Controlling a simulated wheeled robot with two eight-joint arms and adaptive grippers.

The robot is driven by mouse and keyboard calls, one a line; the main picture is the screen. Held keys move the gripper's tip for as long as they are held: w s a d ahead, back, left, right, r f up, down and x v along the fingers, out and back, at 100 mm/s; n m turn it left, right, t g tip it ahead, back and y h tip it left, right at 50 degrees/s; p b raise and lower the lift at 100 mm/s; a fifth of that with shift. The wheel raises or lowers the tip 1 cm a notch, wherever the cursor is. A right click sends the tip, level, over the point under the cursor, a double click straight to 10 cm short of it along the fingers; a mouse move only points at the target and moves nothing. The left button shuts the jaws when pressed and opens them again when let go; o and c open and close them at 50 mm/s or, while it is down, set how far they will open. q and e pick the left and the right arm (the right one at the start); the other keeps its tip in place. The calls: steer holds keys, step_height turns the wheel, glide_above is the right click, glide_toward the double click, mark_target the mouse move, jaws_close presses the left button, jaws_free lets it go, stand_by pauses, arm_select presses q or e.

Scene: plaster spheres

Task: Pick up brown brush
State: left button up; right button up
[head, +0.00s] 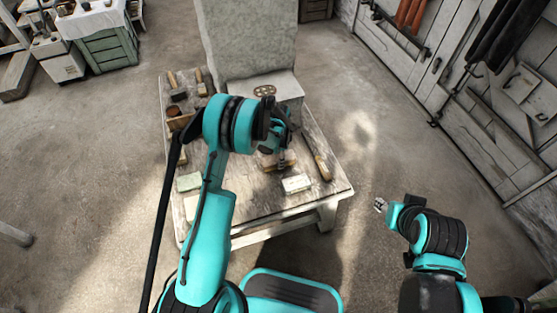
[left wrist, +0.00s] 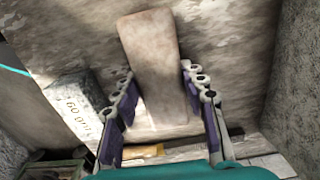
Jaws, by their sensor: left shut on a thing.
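My left gripper (head: 279,140) is over the worktable's middle in the head view. In the left wrist view its two fingers (left wrist: 157,74) stand on either side of a pale brown, flat, long piece (left wrist: 150,50), which I take to be the brown brush, and are shut on it. In the head view the brown brush (head: 279,161) shows just below the gripper, partly covered by it. I cannot tell whether it is clear of the table. My right gripper (head: 380,205) is off the table's right side, empty; its fingers are too small to read.
The worktable (head: 255,208) holds a pale block (head: 297,183), a long wooden-handled tool (head: 319,160), a box (head: 278,88) and several small tools at its left. A large stone slab (head: 246,38) stands behind. The floor on the right is clear.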

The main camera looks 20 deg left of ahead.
arm_select(q)
steer(key=shift+r+p, duration=0.3)
steer(key=shift+r, duration=0.2)
steer(key=r, duration=0.1)
steer(key=r+p, duration=0.2)
steer(key=r, duration=0.1)
steer(key=shift+d, duration=0.35)
steer(key=d+r+p, duration=0.3)
steer(key=d+r, duration=0.3)
steer(key=d, duration=0.5)
steer(key=shift+w, duration=0.35)
steer(key=o, duration=0.4)
steer(key=shift+c, duration=0.8)
